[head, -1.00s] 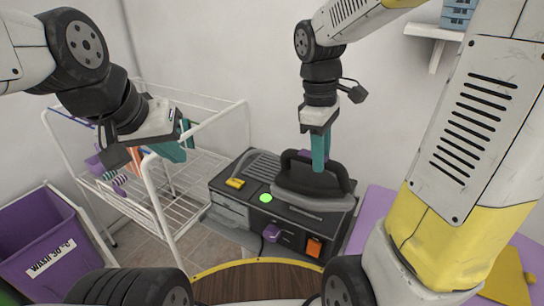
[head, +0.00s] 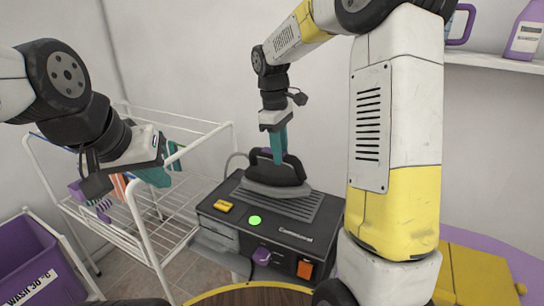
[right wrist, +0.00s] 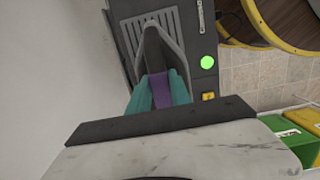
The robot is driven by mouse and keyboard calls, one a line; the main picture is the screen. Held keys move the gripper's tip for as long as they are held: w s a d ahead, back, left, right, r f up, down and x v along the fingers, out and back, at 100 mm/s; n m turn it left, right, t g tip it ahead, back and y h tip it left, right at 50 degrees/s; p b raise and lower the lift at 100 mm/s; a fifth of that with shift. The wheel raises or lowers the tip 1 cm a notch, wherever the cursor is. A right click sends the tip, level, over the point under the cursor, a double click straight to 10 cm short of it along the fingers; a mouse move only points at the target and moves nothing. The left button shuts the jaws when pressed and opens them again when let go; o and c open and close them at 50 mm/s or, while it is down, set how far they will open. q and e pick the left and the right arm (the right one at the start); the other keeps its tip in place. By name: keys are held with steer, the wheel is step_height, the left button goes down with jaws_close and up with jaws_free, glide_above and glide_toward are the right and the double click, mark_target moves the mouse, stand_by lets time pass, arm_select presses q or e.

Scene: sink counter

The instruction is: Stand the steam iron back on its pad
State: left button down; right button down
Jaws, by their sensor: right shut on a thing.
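The dark grey steam iron (head: 275,182) is over the ribbed grey pad (head: 302,209) on top of the black ironing station (head: 325,222). Its soleplate lies low and about level; I cannot tell whether it fully touches the pad. My right gripper (head: 279,150) comes from above, its teal fingers shut on the iron's purple handle. The right wrist view shows the iron (right wrist: 158,42) with the fingers (right wrist: 160,88) on both sides of the purple grip. My left gripper (head: 164,168) is empty, its fingers apart, in front of the white drying rack.
The white drying rack (head: 140,225) with several hung cloths stands left of the station. A purple wash bin (head: 30,260) is at the lower left. The station has a lit green button (head: 255,220), a yellow block (head: 223,206) and an orange switch (head: 305,269). A shelf (head: 495,62) is upper right.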

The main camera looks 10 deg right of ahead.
mark_target(279, 170)
steer(key=shift+w+a, duration=0.1)
steer(key=shift+w, duration=0.25)
steer(key=shift+w+f, duration=0.1)
steer(key=shift+f, duration=1.75)
steer(key=c, duration=1.2)
jaws_free()
steer(key=shift+f, duration=0.1)
